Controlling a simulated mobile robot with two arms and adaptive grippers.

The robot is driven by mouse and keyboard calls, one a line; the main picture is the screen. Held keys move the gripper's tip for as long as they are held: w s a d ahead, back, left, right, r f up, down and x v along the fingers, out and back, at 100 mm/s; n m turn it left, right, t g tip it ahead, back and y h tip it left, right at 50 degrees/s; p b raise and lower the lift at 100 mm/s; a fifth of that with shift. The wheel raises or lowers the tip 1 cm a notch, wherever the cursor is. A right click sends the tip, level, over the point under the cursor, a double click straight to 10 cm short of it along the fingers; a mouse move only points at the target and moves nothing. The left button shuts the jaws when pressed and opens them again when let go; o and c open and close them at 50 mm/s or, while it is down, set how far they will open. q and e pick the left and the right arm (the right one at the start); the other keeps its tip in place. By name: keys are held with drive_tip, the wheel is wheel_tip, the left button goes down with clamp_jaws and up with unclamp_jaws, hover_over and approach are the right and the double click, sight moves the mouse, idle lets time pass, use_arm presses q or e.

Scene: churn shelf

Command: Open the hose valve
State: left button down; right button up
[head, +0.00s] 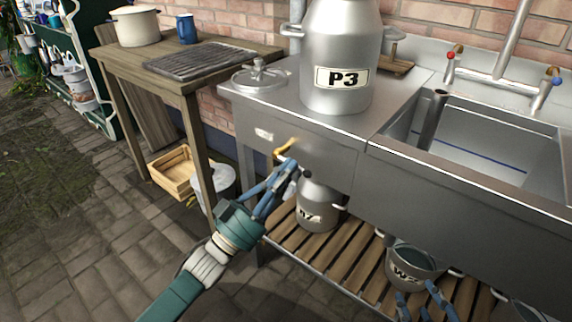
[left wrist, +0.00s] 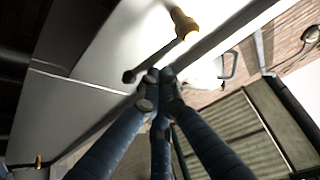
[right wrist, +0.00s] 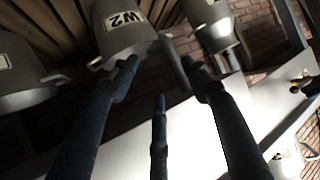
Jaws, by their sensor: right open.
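The brass-yellow valve (head: 285,147) sticks out from the front panel of the steel counter, below the P3 churn. In the left wrist view the valve (left wrist: 183,24) has a thin lever with a dark knob (left wrist: 129,77). My left gripper (head: 287,168) is just below the valve in the head view. In its wrist view the left fingertips (left wrist: 158,76) are drawn together close to the lever; I cannot tell whether they touch it. My right gripper (head: 418,296) is open and empty near the W2 bucket. A brass fitting also shows in the right wrist view (right wrist: 301,76).
The P3 churn (head: 338,60) stands on the counter beside a lid (head: 260,78). The W2 bucket (head: 415,262) and a smaller churn (head: 318,212) are on the slatted lower shelf (head: 345,262). The sink (head: 480,140) is at right, a wooden table (head: 185,85) at left.

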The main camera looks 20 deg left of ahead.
use_arm(q)
drive_tip(key=a+f+m+g+h+p, duration=0.1)
drive_tip(key=a+f+m+g+p, duration=0.1)
drive_tip(key=m+g, duration=0.3)
drive_tip(key=w+a+f+m+g+h+p, duration=0.1)
drive_tip(key=a+f+m+g+p, duration=0.1)
drive_tip(key=m, duration=1.2)
drive_tip(key=shift+w+f+g+p, duration=0.35)
drive_tip(key=shift+f+g, duration=0.4)
drive_tip(key=shift+g, duration=0.65)
use_arm(e)
drive_tip(key=s+d+f+g+h, duration=0.1)
drive_tip(key=s+f+g, duration=0.3)
drive_tip(key=s, duration=0.4)
drive_tip(key=s+d+f+g+h, duration=0.1)
drive_tip(key=s+d+f+g, duration=0.3)
drive_tip(key=s, duration=0.4)
drive_tip(key=shift+s+d+f+g, duration=0.25)
drive_tip(key=shift+d+f+g, duration=0.05)
drive_tip(key=shift+g, duration=0.1)
use_arm(q)
drive_tip(key=shift+s+m, duration=0.1)
drive_tip(key=shift+m, duration=0.2)
